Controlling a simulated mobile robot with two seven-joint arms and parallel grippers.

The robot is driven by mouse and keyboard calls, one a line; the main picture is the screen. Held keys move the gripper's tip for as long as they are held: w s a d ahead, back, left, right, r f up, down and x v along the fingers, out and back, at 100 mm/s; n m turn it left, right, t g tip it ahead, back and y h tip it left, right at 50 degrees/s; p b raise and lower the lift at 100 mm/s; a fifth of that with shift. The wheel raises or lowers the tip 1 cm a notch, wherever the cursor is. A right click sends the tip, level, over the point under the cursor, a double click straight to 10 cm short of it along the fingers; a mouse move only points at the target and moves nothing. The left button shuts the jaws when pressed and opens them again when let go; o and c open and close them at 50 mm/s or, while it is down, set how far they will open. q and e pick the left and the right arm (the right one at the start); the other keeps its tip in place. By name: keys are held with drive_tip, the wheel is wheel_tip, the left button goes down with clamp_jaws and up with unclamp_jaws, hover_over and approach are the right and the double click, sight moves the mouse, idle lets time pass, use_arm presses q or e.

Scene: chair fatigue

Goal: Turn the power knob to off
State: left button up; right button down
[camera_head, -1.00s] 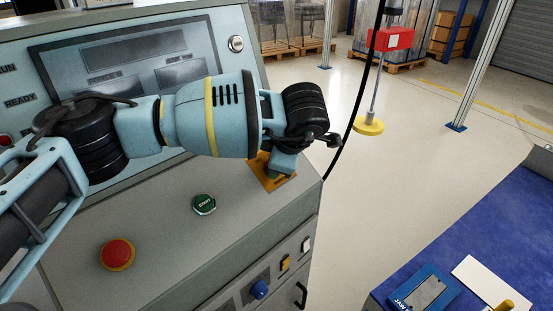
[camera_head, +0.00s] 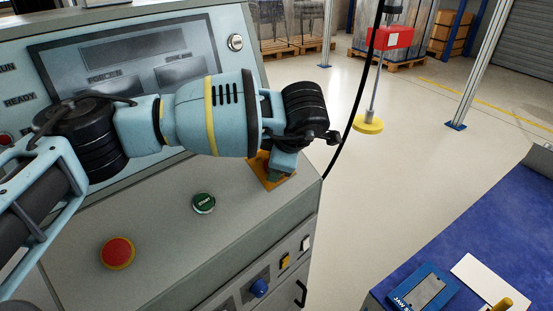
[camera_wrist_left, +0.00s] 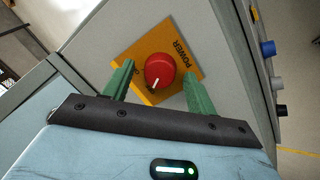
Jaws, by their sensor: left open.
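The red power knob (camera_wrist_left: 160,70) sits on an orange plate marked POWER (camera_wrist_left: 187,62) in the left wrist view. Its white pointer mark faces the lower left of that picture. A small label at the plate's left edge is too small to read. My left gripper (camera_wrist_left: 158,76) is open, its two green fingers on either side of the knob with gaps visible. Whether the fingertips reach down to the knob's depth I cannot tell. In the head view my left gripper (camera_head: 278,170) hangs over the orange plate (camera_head: 259,169) and hides the knob. My right gripper is not in view.
A display panel (camera_head: 125,55) rises behind my left arm. A blue-topped table (camera_head: 420,245) stands at lower right. A black cable (camera_head: 352,115) hangs just right of the gripper.

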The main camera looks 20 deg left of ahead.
use_arm(q)
drive_tip(key=v, duration=0.8)
drive_tip(key=shift+f, duration=0.1)
idle(0.3)
